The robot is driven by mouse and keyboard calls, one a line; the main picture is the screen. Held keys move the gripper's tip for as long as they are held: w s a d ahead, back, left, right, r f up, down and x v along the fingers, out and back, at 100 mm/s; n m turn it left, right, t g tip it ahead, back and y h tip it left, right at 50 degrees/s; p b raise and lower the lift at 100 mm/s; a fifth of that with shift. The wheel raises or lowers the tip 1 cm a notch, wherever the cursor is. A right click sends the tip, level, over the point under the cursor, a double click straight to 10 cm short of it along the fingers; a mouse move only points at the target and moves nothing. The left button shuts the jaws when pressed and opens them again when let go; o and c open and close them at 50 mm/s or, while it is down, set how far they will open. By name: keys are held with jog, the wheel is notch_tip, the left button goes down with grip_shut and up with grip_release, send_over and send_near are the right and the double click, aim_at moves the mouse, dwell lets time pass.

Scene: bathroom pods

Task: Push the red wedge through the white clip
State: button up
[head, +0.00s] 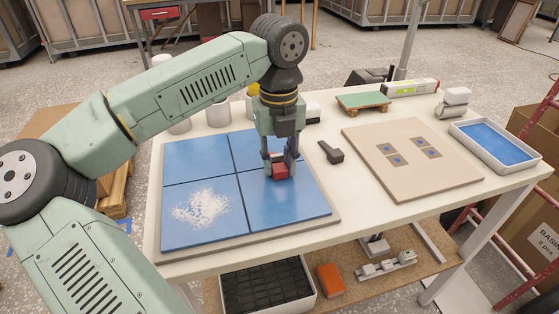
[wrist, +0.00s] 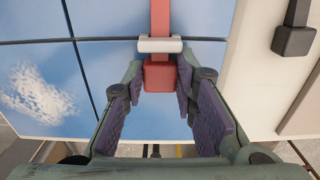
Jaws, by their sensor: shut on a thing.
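The red wedge (wrist: 159,76) has a thick block end towards me and a narrow strip running away from it in the wrist view. The white clip (wrist: 160,44) sits across the strip at the joint between blue tiles, with the strip on its far side and the block on its near side. The block looks close against the clip; I cannot tell whether they touch. My gripper (wrist: 160,88) is shut on the block end, one finger on each side. In the head view my gripper (head: 279,160) points down at the tiles, with the red wedge (head: 280,171) between its fingertips; the clip is hidden there.
The blue tiles (head: 206,162) lie on a board, with a white patch (head: 201,206) at front left. A dark tool (head: 331,153) lies right of my gripper. A beige board (head: 412,165) and a blue-filled tray (head: 496,142) are further right. Containers stand behind my arm.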

aim_at(279, 165)
jog(key=o, duration=1)
jog(key=shift+o, duration=0.6)
jog(key=shift+o, duration=1.2)
jog(key=shift+r, duration=0.1)
jog(key=shift+r+p, duration=1.65)
jog(key=shift+r, duration=1.3)
